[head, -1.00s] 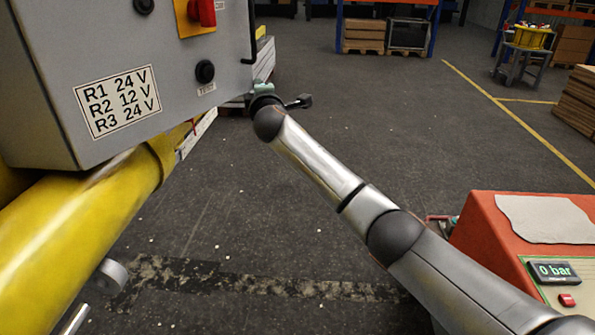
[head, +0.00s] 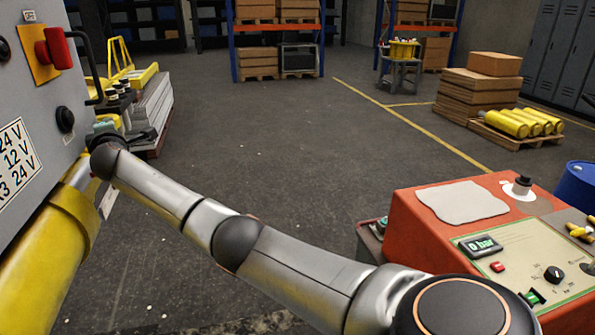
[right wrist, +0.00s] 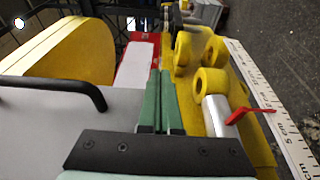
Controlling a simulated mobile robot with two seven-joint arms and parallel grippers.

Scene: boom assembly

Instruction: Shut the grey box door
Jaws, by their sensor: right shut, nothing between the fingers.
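The grey box (head: 32,105) stands at the left edge of the head view, partly cut off. Its face carries a label, a red switch on a yellow plate and a black knob. A black handle (head: 92,65) sticks out at its right edge, and the handle also shows in the right wrist view (right wrist: 82,84). I cannot tell how far the door is open. My right arm reaches to the box's right edge, its gripper mostly hidden in the head view. In the right wrist view my right gripper (right wrist: 162,80) has its green fingers together, beside the grey panel (right wrist: 65,125). My left gripper is not in view.
A yellow boom tube (head: 45,245) runs below the box. Yellow lugs (right wrist: 202,70) and a ruler strip (right wrist: 275,110) lie right of the fingers in the wrist view. A red pressure console (head: 480,235) stands at right. The floor between is clear.

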